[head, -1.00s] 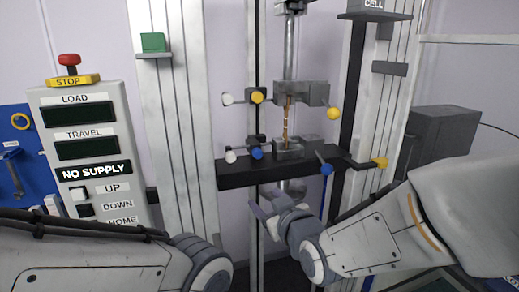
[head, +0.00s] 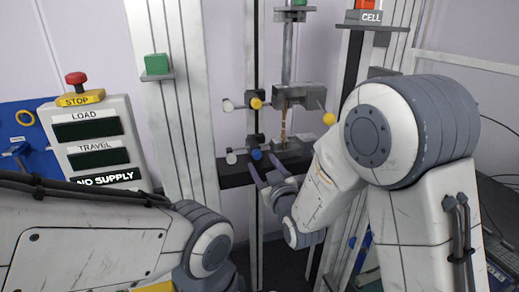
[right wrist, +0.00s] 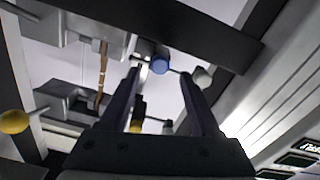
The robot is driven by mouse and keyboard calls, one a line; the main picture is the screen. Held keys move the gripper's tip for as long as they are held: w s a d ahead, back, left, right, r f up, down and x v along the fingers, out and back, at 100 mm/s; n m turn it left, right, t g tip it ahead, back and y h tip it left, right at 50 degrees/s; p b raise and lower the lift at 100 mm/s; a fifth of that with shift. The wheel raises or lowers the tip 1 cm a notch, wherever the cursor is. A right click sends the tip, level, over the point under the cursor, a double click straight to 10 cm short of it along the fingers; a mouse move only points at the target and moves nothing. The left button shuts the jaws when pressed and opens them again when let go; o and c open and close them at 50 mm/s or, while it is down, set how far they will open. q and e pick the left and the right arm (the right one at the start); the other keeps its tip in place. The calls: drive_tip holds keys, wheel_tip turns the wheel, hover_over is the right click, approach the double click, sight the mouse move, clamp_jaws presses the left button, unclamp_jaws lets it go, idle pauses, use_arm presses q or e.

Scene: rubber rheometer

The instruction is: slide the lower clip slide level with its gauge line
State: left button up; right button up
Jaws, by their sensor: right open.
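The lower clip slide (head: 255,141) is a small dark block on the dark upright, with a blue knob (head: 256,154) in front and a white knob (head: 231,157) at its left. My right gripper (head: 263,167) is open just below and in front of the blue knob. In the right wrist view the blue knob (right wrist: 160,65) shows in the gap between the fingertips (right wrist: 159,77), with the white knob (right wrist: 203,76) to the right. I cannot tell if a finger touches it. The gauge line cannot be made out. My left arm comes in at lower left; its gripper is out of view.
The upper clip, with a yellow knob (head: 256,103), sits above on the same upright. An orange strip (head: 283,124) hangs between two grey grips beside it. The black crossbar (head: 232,173) runs behind my gripper. A control panel (head: 97,143) stands at left.

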sight(258, 156)
drive_tip(key=shift+p+x, duration=0.55)
drive_tip(key=shift+x, duration=1.35)
clamp_jaws()
